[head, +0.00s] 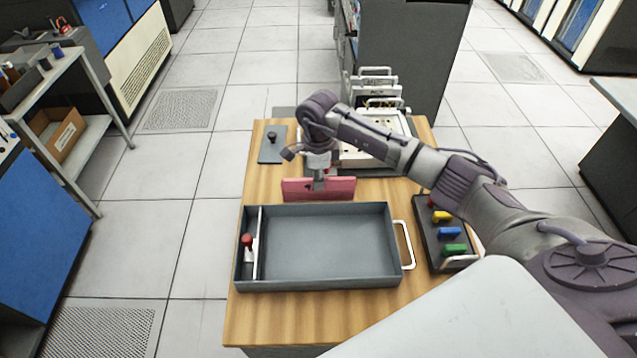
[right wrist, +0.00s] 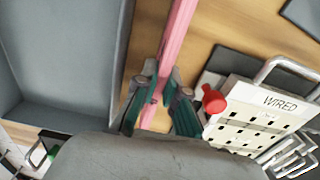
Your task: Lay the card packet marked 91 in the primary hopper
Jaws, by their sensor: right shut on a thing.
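My right gripper (head: 319,182) is shut on a pink card packet (head: 340,188), gripping it near its middle by the upper edge. The packet is on edge, its long side running left to right, just behind the grey tray (head: 391,240). In the right wrist view the packet (right wrist: 181,38) runs between the two green-padded fingers (right wrist: 157,92). No number is readable on it, and I cannot tell whether it touches the table. No label reading primary hopper shows. My left gripper is not in view.
The tray's wide compartment is empty; its narrow left one holds a red-topped item (head: 248,248). A panel marked WIRED (right wrist: 265,105) with a red knob stands behind the packet. A dark block with coloured levers (head: 443,230) is right of the tray. The wooden table's (head: 290,325) front is clear.

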